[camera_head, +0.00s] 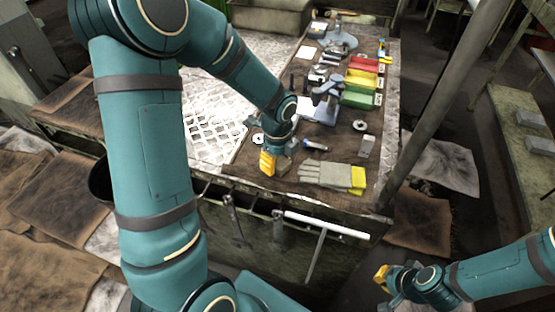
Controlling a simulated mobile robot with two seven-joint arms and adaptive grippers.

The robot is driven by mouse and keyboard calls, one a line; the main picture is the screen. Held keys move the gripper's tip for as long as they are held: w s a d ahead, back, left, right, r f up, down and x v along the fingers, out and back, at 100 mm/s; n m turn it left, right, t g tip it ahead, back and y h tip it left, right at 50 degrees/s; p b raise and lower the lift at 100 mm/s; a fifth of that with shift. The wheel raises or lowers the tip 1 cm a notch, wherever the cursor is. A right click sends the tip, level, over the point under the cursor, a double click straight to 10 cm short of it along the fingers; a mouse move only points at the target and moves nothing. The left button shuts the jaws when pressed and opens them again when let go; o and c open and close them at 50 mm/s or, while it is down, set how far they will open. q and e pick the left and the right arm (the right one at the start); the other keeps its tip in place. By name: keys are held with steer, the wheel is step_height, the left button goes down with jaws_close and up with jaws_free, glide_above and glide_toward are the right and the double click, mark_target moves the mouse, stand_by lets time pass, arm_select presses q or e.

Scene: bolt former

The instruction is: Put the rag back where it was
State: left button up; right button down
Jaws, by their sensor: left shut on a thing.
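My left gripper (272,163), with yellow on its fingers, is low over the front edge of the workbench (222,166). It is shut on a small grey-brown piece (284,166) that looks like the rag, mostly hidden by the fingers. I cannot tell whether this piece touches the bench top. My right gripper (384,277) is at the lower right, away from the bench and low beside its front; its fingers are too small to tell whether they are open.
Grey gloves with yellow cuffs (331,175) lie right of my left gripper. A small marker-like cylinder (316,145), a blue-grey vise (325,98) and red, yellow and green bins (358,98) stand behind. A perforated plate (212,132) lies left.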

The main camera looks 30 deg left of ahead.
mark_target(277, 160)
arm_select(q)
steer(key=o, duration=1)
steer(key=shift+f, duration=0.15)
steer(key=shift+r, duration=0.4)
step_height(277, 160, up, 12)
steer(key=p, duration=0.2)
steer(key=shift+f, duration=0.2)
